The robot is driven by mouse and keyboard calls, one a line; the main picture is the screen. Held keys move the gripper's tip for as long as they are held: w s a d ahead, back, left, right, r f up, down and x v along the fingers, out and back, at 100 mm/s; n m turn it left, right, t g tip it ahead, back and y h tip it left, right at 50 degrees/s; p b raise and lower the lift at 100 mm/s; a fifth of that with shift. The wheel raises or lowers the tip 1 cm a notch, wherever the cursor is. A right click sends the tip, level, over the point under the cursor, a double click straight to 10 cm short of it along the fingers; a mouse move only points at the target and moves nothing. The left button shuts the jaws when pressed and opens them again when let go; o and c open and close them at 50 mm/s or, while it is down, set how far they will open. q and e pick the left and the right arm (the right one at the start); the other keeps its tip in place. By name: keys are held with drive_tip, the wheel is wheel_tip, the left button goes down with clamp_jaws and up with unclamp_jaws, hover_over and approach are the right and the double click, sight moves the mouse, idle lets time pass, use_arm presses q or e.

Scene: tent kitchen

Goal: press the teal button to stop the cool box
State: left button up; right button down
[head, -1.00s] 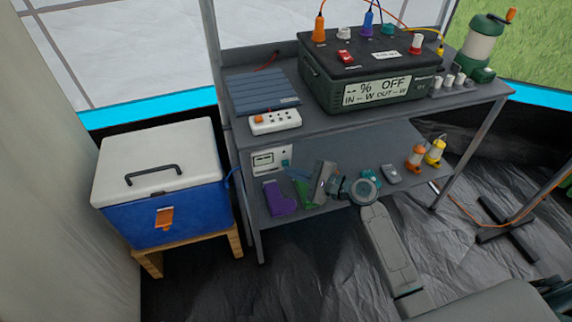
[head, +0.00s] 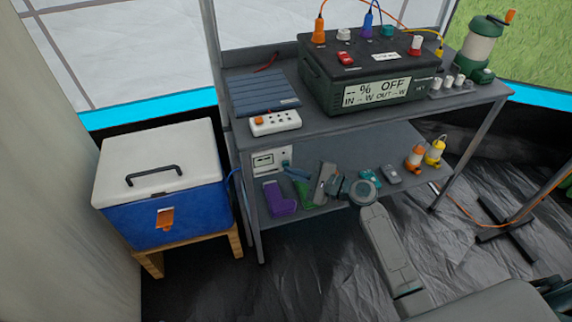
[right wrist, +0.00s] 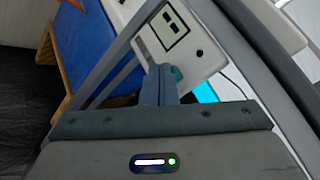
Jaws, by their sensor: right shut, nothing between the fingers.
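The cool box (head: 162,220), blue with a white lid, sits on a wooden stand at the left. Its likely control panel, a white box with a small display (head: 265,162), stands on the lower shelf. The panel also shows in the right wrist view (right wrist: 188,44). There the teal button (right wrist: 177,73) is partly visible right by the fingertips. My right gripper (head: 288,171) is shut and empty, its fingertips at the panel's lower right; in the wrist view they also show (right wrist: 160,70). I cannot tell whether they touch the button. My left gripper is not in view.
The lower shelf also holds a purple item (head: 279,199), a green item (head: 304,193), a grey device (head: 390,174) and small lanterns (head: 415,157). The upper shelf with a power station (head: 365,75) and a power strip (head: 275,122) lies above my arm.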

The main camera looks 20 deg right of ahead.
drive_tip(key=shift+s, duration=0.1)
drive_tip(key=shift+s+d+p, duration=0.1)
drive_tip(key=shift+s+p, duration=0.75)
drive_tip(key=shift+s, duration=2.05)
